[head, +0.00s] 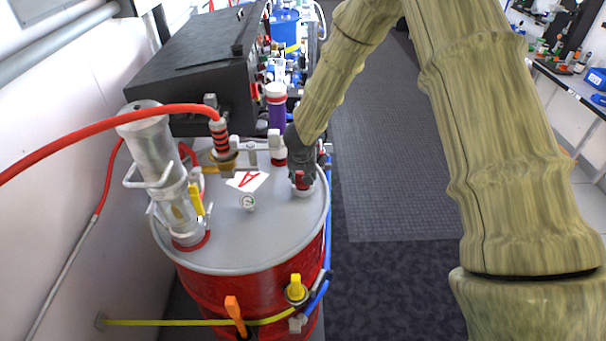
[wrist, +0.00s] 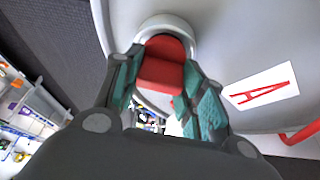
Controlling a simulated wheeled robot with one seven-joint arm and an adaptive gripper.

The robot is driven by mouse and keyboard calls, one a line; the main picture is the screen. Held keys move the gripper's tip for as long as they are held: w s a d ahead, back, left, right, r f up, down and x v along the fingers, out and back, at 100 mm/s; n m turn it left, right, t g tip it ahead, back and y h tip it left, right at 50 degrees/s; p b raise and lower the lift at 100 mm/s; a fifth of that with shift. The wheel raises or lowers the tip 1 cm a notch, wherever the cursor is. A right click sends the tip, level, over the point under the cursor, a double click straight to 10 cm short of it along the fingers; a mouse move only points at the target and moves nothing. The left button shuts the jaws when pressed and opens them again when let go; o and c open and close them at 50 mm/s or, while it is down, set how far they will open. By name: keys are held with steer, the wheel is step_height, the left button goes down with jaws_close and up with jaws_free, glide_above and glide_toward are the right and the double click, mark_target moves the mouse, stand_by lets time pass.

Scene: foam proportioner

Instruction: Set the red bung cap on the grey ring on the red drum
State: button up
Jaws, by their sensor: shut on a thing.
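The red bung cap (wrist: 162,72) is held between the two teal-padded fingers of my gripper (wrist: 158,88) in the wrist view. Its far end lies within the outline of the grey ring (wrist: 165,24) on the drum's lid. I cannot tell whether the cap touches the ring or is just above it. In the head view my gripper (head: 300,172) points down over the right side of the red drum (head: 250,295). The cap (head: 300,178) shows below it at the ring (head: 302,190), partly hidden by the fingers.
A white card marked A (head: 247,181) lies left of the ring. The dark floor (head: 390,160) at right is clear.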

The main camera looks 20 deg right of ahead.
mark_target(303, 174)
steer(key=shift+f, duration=0.5)
steer(key=o, duration=0.7)
steer(key=shift+o, duration=0.2)
steer(key=shift+p+v, duration=1.7)
steer(key=shift+v, duration=1)
steer(key=v, duration=0.5)
steer(key=shift+s+r, duration=0.15)
steer(key=shift+r, duration=0.15)
